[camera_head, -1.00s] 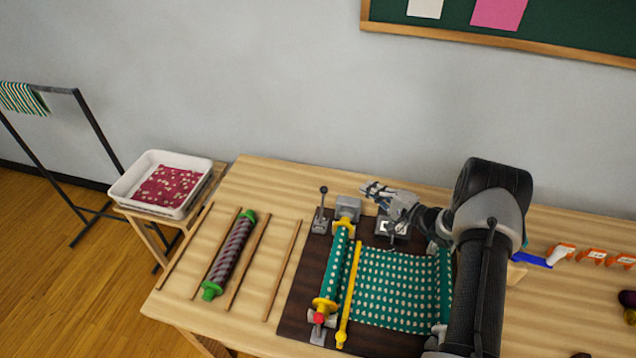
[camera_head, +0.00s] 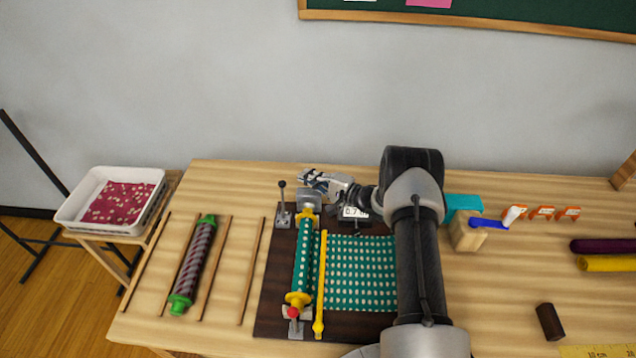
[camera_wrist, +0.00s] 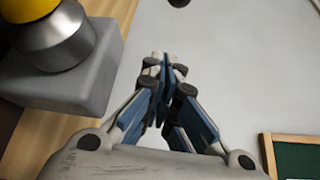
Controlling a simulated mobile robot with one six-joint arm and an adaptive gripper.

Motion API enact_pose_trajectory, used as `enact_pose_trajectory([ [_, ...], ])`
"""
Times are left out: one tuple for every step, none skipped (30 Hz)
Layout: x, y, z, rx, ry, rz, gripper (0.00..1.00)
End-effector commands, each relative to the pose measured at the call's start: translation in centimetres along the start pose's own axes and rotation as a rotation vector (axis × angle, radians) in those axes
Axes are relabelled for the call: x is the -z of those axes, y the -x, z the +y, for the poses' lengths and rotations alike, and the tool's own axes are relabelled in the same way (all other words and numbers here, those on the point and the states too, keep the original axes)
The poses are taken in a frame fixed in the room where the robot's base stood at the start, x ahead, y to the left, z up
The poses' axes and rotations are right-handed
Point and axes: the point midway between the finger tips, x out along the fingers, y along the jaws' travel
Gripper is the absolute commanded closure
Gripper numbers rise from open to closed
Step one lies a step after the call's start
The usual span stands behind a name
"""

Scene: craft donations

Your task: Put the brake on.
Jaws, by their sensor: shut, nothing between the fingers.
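A small lever with a black knob (camera_head: 283,204) stands nearly upright on a grey base at the back left of the dark winding board (camera_head: 272,300). A dark round knob (camera_wrist: 178,3) shows at the top edge of the wrist view, probably the lever's. My gripper (camera_head: 305,177) is shut and empty, just right of and behind the lever knob, apart from it. Its closed fingertips also show in the wrist view (camera_wrist: 163,62). A roller (camera_head: 303,258) wound with green dotted cloth lies beside the lever, its far end in a grey block (camera_head: 310,196).
Green dotted cloth (camera_head: 360,272) spans the board, with a yellow bar (camera_head: 321,285) along its left edge. A small display (camera_head: 355,212) is partly hidden by my arm. A striped roll (camera_head: 194,264) and wooden sticks lie left. The wall is close behind.

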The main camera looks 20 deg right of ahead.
Motion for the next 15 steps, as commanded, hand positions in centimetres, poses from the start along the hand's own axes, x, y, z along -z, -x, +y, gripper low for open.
enact_pose_trajectory([
  [-0.1,-1.1,0.2,0.0,0.002,-0.003,1.0],
  [-0.1,-1.7,0.2,0.0,0.002,-0.003,1.0],
  [0.0,-2.4,0.1,0.001,0.003,-0.002,1.0],
  [0.0,-3.0,0.1,0.001,0.003,-0.002,1.0],
  [-0.1,-3.5,0.1,0.001,0.002,-0.002,1.0],
  [-0.1,-4.2,0.1,0.0,0.002,-0.002,1.0],
  [-0.4,-3.8,0.1,-0.001,-0.003,0.0,1.0],
  [-0.8,-3.5,0.0,-0.002,-0.003,0.001,1.0],
  [-1.3,-3.3,0.0,-0.001,-0.004,0.001,1.0],
  [-1.6,-3.2,-0.1,0.0,-0.003,0.001,1.0],
  [-1.9,-3.1,-0.1,0.0,-0.002,0.001,1.0],
  [-2.3,-3.0,-0.1,-0.001,-0.003,0.0,1.0],
  [-2.6,-2.9,-0.1,-0.001,-0.002,0.0,1.0],
  [-2.8,-2.8,-0.1,-0.001,-0.002,0.0,1.0],
  [-3.1,-2.7,-0.1,-0.001,-0.002,0.0,1.0],
])
